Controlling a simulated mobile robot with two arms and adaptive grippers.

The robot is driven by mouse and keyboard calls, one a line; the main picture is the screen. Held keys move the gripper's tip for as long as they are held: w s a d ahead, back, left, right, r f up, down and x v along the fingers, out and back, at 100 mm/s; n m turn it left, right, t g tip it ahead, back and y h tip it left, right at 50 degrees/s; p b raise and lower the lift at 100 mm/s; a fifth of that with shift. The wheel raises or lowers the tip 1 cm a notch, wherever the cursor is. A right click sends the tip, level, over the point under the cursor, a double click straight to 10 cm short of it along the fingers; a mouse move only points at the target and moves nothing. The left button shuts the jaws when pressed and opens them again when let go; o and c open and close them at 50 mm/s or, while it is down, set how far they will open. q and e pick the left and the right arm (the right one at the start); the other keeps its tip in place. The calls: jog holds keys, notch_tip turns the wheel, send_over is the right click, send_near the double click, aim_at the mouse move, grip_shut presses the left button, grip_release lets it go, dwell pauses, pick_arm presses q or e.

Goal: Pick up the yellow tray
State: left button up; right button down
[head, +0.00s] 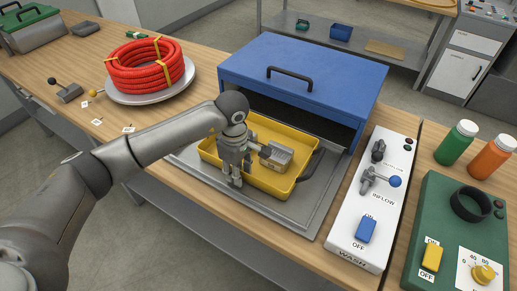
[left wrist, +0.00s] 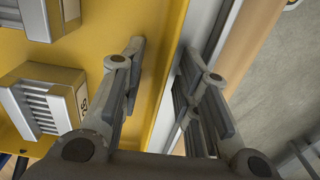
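The yellow tray (head: 258,184) rests on a grey metal plate, partly under the front of a blue box. A grey and tan part (head: 277,157) lies in it. A black handle shows at the tray's right end. My left gripper (head: 235,178) points down at the tray's near left edge. In the left wrist view, the left gripper (left wrist: 163,58) is open, with the tray's yellow wall (left wrist: 166,75) running between its two fingers. I cannot tell whether either finger touches the wall. The grey part (left wrist: 45,103) is left of the fingers there. My right gripper is not in view.
The blue box (head: 303,80) stands behind the tray. A white control panel (head: 369,205) is to its right, with a green panel (head: 455,225) and two bottles beyond. Red conduit (head: 145,65) lies coiled on a plate at left. The metal plate (head: 303,222) has bare room in front.

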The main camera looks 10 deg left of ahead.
pick_arm(q)
grip_shut()
jog(key=shift+w+r, duration=0.1)
jog(key=shift+r, duration=0.1)
